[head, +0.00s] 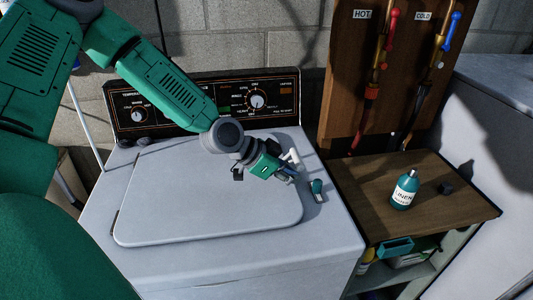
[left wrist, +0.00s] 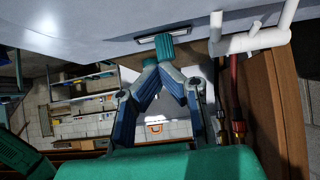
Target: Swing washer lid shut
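The washer lid (head: 190,200), a pale grey rounded panel, lies flat on top of the washer (head: 335,235). No opening shows beneath it. My left gripper (head: 288,176) is over the lid's back right edge, beside a white pipe-like piece (head: 292,158); that piece also shows in the left wrist view (left wrist: 250,38). My right gripper is in neither view.
A small teal piece (head: 316,187) is on the washer top, right of the lid. The control panel (head: 215,103) rises behind. A teal bottle (head: 405,190) and dark cap (head: 445,188) stand on a wooden shelf (head: 375,205). Red and blue valves are above.

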